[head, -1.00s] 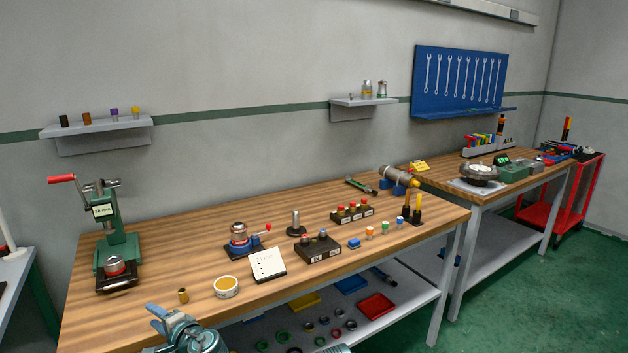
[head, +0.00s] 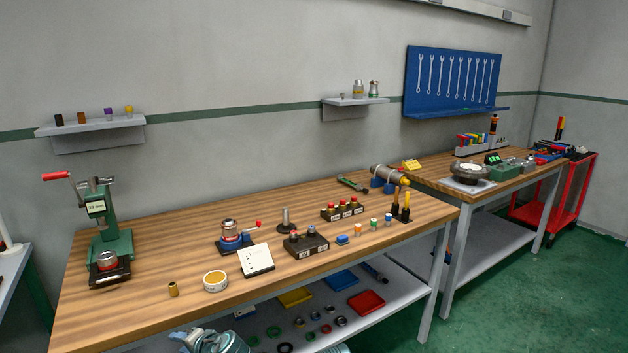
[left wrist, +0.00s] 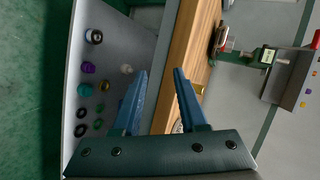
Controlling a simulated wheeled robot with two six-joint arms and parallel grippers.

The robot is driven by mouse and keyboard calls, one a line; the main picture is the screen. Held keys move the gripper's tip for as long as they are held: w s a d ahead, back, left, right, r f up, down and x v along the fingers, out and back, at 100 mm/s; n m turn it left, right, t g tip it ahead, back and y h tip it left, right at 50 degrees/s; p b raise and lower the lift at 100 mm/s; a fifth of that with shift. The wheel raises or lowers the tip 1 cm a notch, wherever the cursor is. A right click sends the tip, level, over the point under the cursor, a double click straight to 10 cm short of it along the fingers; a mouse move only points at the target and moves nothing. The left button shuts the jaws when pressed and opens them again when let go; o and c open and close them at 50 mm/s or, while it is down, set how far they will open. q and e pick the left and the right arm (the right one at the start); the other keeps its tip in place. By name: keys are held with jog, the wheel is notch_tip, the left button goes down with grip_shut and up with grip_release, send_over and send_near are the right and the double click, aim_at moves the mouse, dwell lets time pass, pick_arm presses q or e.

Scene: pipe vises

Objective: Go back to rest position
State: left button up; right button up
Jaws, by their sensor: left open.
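My left gripper (head: 190,337) shows at the bottom edge of the head view, in front of the near edge of the wooden bench (head: 110,315). Only its upper part is in that picture. In the left wrist view the two blue fingers of my left gripper (left wrist: 160,76) stand apart with nothing between them. They point along the bench edge (left wrist: 185,45), beside the grey lower shelf (left wrist: 110,50). My right gripper is not seen in either view.
The bench carries a green press (head: 108,245), a white dish (head: 215,281), a brass sleeve (head: 173,289) and a white card (head: 256,261). Red (head: 366,302) and blue (head: 341,281) trays and several rings lie on the lower shelf.

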pick_arm(q)
jog(key=s+d+f+n+g+h, duration=0.1)
jog(key=s+d+f+g+h, duration=0.2)
jog(key=d, duration=0.5)
jog(key=s+d+f+g+h, duration=0.2)
jog(key=s+d+f+h, duration=0.15)
jog(key=s+d, duration=0.35)
jog(key=s+d+f+n+g+h, duration=0.1)
jog(key=s+d+f+g+h, duration=0.3)
jog(key=d, duration=0.6)
notch_tip(320, 180, up, 12)
jog(key=t+y+p, duration=0.1)
jog(key=t+p, duration=0.1)
jog(key=p, duration=1.1)
jog(key=shift+w+d+r, duration=0.2)
jog(key=shift+y, duration=0.25)
